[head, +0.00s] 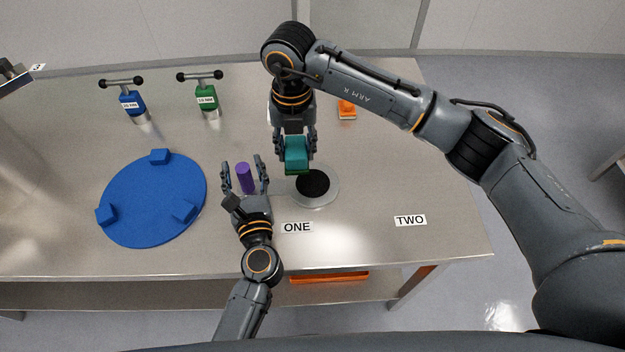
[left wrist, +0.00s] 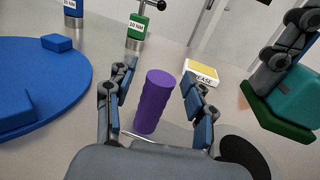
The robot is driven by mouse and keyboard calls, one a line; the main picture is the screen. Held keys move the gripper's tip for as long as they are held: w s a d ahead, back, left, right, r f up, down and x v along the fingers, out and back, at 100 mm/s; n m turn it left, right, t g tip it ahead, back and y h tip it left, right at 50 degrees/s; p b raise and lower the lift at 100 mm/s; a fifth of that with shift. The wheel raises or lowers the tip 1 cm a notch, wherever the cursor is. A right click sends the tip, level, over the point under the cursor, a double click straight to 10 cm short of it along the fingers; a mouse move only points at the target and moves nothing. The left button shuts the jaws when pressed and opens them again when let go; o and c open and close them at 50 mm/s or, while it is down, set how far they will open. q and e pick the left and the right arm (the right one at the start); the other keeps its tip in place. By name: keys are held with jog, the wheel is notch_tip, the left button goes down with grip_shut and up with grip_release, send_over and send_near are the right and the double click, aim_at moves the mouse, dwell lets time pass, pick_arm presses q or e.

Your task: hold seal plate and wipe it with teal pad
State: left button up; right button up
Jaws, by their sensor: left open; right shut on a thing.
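The seal plate (head: 331,198) is a round grey disc with a black round area in its middle, lying on the table behind the ONE label. A purple cylinder (head: 245,178) stands just left of it; I cannot tell whether the two are joined. My left gripper (head: 243,166) is open, with its fingers on either side of the purple cylinder (left wrist: 154,100) and a gap showing on both sides. My right gripper (head: 296,145) is shut on the teal pad (head: 296,154), which has a green underside. It holds the pad above the far side of the plate.
A blue round base (head: 150,205) with blue blocks lies at left. A blue torque tool (head: 132,102) and a green one (head: 207,97) stand at the back. The table around the TWO label (head: 411,220) is clear.

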pick_arm(q)
jog(key=v, duration=1.1)
jog(key=shift+s, duration=0.25)
pick_arm(e)
jog(key=shift+s, duration=0.1)
